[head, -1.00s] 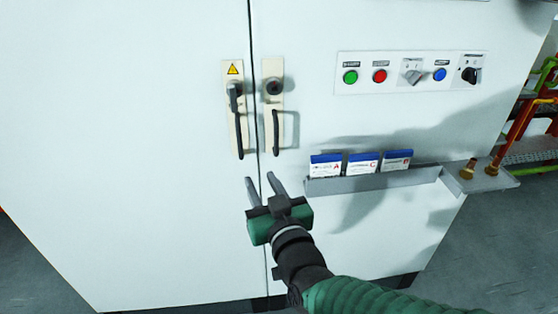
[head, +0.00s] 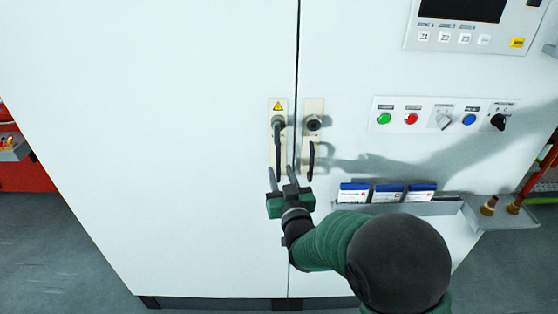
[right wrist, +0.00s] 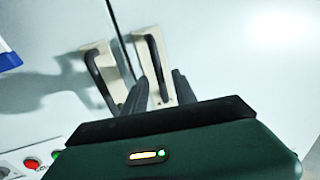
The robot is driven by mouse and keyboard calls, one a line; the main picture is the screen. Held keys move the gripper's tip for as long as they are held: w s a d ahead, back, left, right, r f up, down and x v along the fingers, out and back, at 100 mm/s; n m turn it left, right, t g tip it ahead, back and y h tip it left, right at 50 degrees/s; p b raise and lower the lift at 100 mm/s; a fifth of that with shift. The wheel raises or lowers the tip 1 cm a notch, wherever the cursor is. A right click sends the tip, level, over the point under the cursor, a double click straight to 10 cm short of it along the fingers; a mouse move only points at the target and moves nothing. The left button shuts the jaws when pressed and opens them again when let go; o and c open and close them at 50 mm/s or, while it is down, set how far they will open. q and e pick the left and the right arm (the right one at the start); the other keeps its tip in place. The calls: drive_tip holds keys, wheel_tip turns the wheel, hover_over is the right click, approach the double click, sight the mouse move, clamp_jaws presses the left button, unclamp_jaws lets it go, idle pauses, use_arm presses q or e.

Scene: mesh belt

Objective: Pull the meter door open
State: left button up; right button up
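A tall white cabinet has two doors, a left door (head: 200,130) and a right door (head: 345,60), with a narrow seam between them; both look shut. The left door carries a black handle (head: 277,145) on a cream plate under a yellow warning triangle. The right door has a similar black handle (head: 311,160). My right gripper (head: 281,172) is open, its fingers at the lower end of the left door's handle. In the right wrist view that handle (right wrist: 154,62) lines up with the finger gap; whether it sits between them I cannot tell. My left gripper is not in view.
Right of the handles are a row of buttons and switches (head: 440,120) and a display panel (head: 470,25). A grey ledge (head: 440,209) with blue-white cards juts out below. Brass fittings stand on a shelf (head: 510,215) at right. Grey floor is free at lower left.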

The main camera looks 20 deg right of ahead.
sight(279, 167)
drive_tip(key=w, duration=0.3)
drive_tip(key=shift+w+a+r, duration=0.1)
drive_tip(key=shift+w+a, duration=0.05)
drive_tip(key=shift+w, duration=0.1)
drive_tip(key=shift+d, duration=0.45)
drive_tip(key=c, duration=0.5)
drive_tip(key=shift+a, duration=0.1)
drive_tip(key=shift+c, duration=1)
drive_tip(key=shift+a, duration=0.15)
clamp_jaws()
